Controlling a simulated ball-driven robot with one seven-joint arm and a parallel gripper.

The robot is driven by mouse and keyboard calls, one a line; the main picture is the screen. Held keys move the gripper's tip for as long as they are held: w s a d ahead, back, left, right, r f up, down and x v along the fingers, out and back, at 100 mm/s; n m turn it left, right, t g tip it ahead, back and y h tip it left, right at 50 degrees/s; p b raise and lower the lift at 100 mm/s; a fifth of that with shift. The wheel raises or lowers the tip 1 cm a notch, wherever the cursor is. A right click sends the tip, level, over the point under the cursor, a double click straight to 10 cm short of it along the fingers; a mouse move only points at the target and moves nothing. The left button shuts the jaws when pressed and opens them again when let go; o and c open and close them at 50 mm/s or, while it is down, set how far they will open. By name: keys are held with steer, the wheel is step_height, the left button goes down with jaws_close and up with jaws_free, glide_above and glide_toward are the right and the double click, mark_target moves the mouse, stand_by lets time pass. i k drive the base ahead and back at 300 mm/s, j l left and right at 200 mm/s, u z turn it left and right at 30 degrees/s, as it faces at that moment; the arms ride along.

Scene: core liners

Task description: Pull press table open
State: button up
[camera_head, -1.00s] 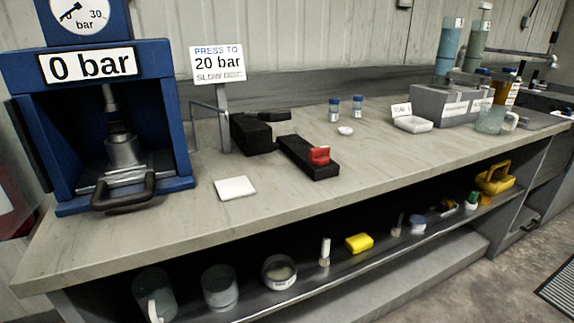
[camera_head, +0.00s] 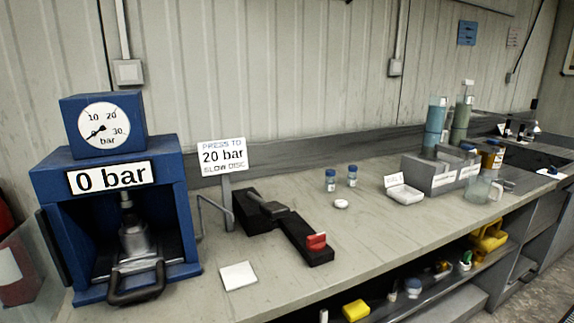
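The blue press (camera_head: 184,211) stands at the left end of the bench, with a round gauge (camera_head: 103,130) on top and a "0 bar" label on its front. Inside its frame is a metal ram (camera_head: 132,236) above the press table (camera_head: 112,268). The press table has a dark loop handle (camera_head: 137,287) that sticks out at the front opening. Whether the table is fully in or partly out I cannot tell. My gripper is not in this view.
A "20 bar" sign (camera_head: 222,154) stands right of the press, near a bent metal bar (camera_head: 216,222). A white tile (camera_head: 238,276) lies in front. A black block with a red piece (camera_head: 316,242), small vials (camera_head: 330,180) and a grey rack (camera_head: 432,172) stand further right.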

mark_target(106, 268)
steer(key=k+j+u, duration=0.15)
steer(key=j+u, duration=0.25)
steer(key=j, duration=0.15)
steer(key=k+j+u, duration=0.1)
steer(key=j+u, duration=0.35)
steer(key=j, duration=0.15)
